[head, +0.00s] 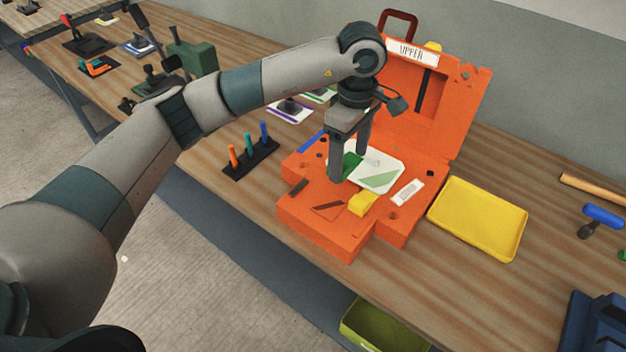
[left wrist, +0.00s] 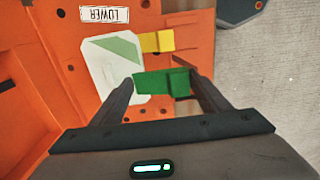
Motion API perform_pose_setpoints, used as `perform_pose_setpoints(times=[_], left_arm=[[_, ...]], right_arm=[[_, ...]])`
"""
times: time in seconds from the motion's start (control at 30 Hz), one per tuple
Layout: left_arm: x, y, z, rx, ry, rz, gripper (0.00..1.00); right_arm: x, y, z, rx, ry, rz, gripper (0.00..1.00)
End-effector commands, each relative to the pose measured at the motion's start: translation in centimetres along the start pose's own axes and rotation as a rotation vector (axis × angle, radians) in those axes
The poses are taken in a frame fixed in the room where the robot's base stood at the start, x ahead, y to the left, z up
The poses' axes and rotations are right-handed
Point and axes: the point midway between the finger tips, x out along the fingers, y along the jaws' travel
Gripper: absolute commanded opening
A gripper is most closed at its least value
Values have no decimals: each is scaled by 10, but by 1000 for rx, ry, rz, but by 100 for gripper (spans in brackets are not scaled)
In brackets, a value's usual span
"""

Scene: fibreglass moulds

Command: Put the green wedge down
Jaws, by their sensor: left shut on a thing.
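My left gripper (head: 348,166) points down over the orange lower mould half, with its fingers apart and shut on the green wedge (head: 350,164). In the left wrist view the green wedge (left wrist: 160,84) spans between the two fingertips (left wrist: 162,86). A white card with a pale green triangle (head: 381,181) lies on the mould beside the wedge; it also shows in the left wrist view (left wrist: 105,73). I cannot tell whether the wedge touches the mould. The orange mould (head: 310,222) carries a "LOWER" label (left wrist: 104,14). My right gripper is out of view.
A yellow block (head: 362,204) sits on the mould near the wedge. The raised orange lid (head: 455,105) labelled "UPPER" stands behind. A yellow tray (head: 480,220) lies at the right, empty. A black rack with coloured pegs (head: 255,165) stands at the left.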

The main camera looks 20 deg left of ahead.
Motion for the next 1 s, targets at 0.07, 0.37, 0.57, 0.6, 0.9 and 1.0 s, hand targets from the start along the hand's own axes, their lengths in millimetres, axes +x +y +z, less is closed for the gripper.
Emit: perform_pose_setpoints(times=[0.07,0.37,0.57,0.6,0.9,1.0], left_arm=[[6,-12,-13,-2,-1,-4,44],[37,-44,-50,-2,-1,-2,44],[45,-50,-58,1,0,0,44],[46,-50,-58,1,0,0,44],[47,-50,-58,1,0,-1,44],[54,-50,-57,-1,-2,-3,44]], right_arm=[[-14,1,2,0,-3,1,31],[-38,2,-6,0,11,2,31],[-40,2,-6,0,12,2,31],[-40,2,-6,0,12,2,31],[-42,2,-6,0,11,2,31],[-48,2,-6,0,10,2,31]])
